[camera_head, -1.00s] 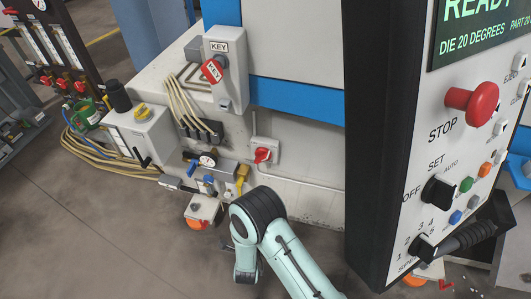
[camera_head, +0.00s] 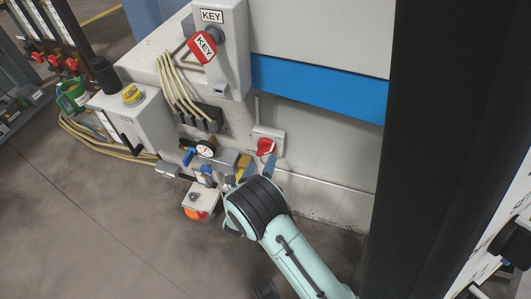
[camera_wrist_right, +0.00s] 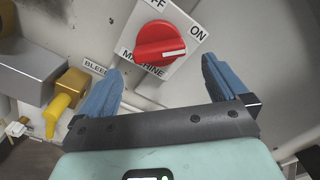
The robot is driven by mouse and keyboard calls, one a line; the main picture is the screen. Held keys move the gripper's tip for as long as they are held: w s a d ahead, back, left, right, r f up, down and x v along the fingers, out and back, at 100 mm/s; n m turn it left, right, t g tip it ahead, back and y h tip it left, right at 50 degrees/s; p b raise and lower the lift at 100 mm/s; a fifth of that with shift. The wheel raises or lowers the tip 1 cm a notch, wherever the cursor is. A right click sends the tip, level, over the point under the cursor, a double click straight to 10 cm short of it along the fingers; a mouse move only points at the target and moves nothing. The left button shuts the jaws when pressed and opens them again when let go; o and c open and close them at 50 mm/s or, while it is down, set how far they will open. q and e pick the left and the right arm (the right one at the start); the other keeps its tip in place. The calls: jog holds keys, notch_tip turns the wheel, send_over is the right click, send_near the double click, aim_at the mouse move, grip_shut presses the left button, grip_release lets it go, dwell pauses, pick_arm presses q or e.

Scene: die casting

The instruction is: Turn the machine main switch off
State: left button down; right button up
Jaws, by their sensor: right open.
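The machine main switch is a red rotary knob (camera_head: 265,146) on a pale plate on the machine's side. In the right wrist view the red knob (camera_wrist_right: 160,43) shows close up, with OFF, ON and MACHINE lettering around it. Its white mark points toward the right, on the ON side. My right gripper (camera_head: 257,166) is open just in front of and below the switch. In the right wrist view its blue fingers (camera_wrist_right: 160,70) stand apart on either side below the knob, with nothing between them. My left gripper is not in view.
A yellow-handled valve (camera_wrist_right: 58,110) and brass fitting (camera_wrist_right: 74,81) sit close left of the fingers. A key switch box (camera_head: 222,60) is above. A gauge (camera_head: 205,149) and cables are to the left. The dark control panel side (camera_head: 425,130) stands at right.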

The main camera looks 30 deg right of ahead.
aim_at(266, 153)
jog(key=x, duration=0.6)
jog(key=c, duration=1)
